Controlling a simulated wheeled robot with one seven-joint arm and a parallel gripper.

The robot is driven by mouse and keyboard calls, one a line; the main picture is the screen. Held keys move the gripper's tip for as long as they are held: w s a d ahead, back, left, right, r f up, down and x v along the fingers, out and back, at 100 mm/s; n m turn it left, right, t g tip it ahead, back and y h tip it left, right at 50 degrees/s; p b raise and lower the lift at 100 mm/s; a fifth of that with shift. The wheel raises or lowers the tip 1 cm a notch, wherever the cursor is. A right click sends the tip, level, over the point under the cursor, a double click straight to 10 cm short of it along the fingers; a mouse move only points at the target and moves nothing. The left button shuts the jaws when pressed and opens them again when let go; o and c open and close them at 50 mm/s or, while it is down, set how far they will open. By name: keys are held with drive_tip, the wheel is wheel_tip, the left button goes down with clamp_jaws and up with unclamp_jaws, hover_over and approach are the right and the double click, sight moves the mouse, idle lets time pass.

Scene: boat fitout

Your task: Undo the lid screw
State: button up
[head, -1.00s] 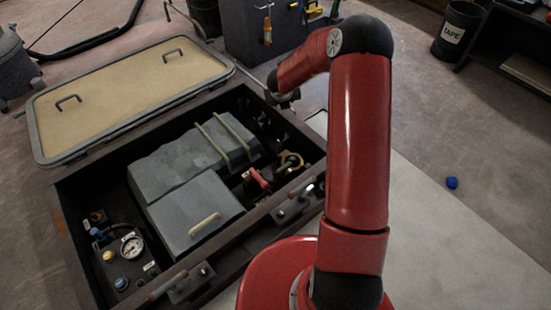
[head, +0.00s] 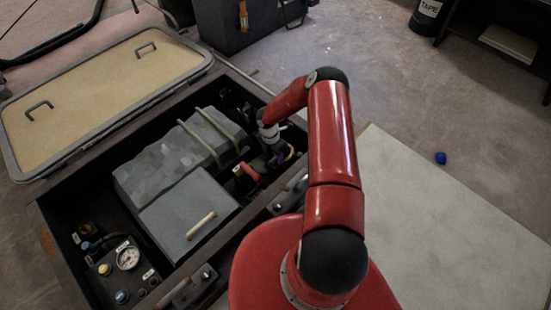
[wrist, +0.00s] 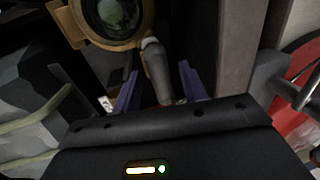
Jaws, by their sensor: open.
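In the wrist view a brass ring (wrist: 75,22) surrounds a dark round glass (wrist: 118,14) at the top. A grey rod (wrist: 157,68) with a rounded head runs down beside the ring; it looks like the lid screw, but I cannot be sure. My gripper (wrist: 160,88) is open, its two purple fingers on either side of the rod's lower part. I cannot tell whether either finger touches it. In the head view my gripper (head: 276,152) is down in the right side of the bay, largely hiding the brass fitting (head: 290,153).
A grey engine cover (head: 188,210) with pale green straps fills the bay's middle. A red handle (head: 249,172) is close left of my gripper. The open hatch (head: 95,95) lies left.

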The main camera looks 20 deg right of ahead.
drive_tip(key=shift+s+d+f, duration=0.1)
drive_tip(key=shift+f, duration=0.65)
clamp_jaws()
